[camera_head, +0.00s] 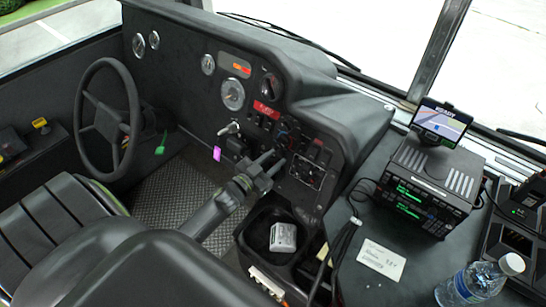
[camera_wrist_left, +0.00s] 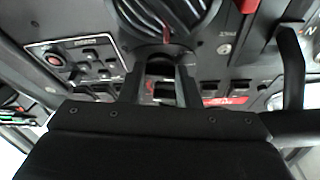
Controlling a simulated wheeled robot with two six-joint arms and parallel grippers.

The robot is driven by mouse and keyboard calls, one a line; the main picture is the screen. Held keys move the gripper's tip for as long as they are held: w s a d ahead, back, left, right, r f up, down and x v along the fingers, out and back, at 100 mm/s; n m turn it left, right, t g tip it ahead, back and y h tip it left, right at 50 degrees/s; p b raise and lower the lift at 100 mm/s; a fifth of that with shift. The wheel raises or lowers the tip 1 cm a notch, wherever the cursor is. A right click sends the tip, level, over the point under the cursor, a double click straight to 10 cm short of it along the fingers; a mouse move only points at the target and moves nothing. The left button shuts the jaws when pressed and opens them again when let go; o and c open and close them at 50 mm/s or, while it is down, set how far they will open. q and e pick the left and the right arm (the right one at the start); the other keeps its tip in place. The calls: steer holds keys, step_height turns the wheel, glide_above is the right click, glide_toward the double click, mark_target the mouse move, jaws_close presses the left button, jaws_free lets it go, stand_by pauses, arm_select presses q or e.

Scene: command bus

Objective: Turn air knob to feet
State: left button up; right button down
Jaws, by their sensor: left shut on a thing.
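My left gripper (camera_head: 272,161) reaches in from the lower left to the dark control panel right of the gauges. Its two fingers also show in the left wrist view (camera_wrist_left: 160,92). They are shut on a small dark knob (camera_wrist_left: 160,67), taken to be the air knob, below a large round black part. The fingers hide much of it, and I cannot read its pointer or the setting marks. Small dials with red and blue marks (camera_head: 284,131) sit just above the fingertips in the head view. My right gripper is not in view.
The steering wheel (camera_head: 108,119) and black seat (camera_head: 50,225) are at the left. A keyring with a purple tag (camera_head: 217,153) hangs near my arm. Rows of switches (camera_wrist_left: 95,68) surround the fingers. A radio unit (camera_head: 430,185) and water bottle (camera_head: 480,281) stand at the right.

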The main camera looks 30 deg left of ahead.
arm_select(q)
steer(key=shift+m, duration=0.3)
steer(key=o, duration=1)
steer(key=shift+s, duration=0.15)
steer(key=s+a, duration=0.1)
steer(key=s, duration=0.4)
steer(key=s+a+b, duration=0.1)
steer(key=s, duration=0.5)
steer(key=s+a+b, duration=0.1)
steer(key=s, duration=0.5)
steer(key=shift+f, duration=0.3)
steer(key=shift+w, duration=0.1)
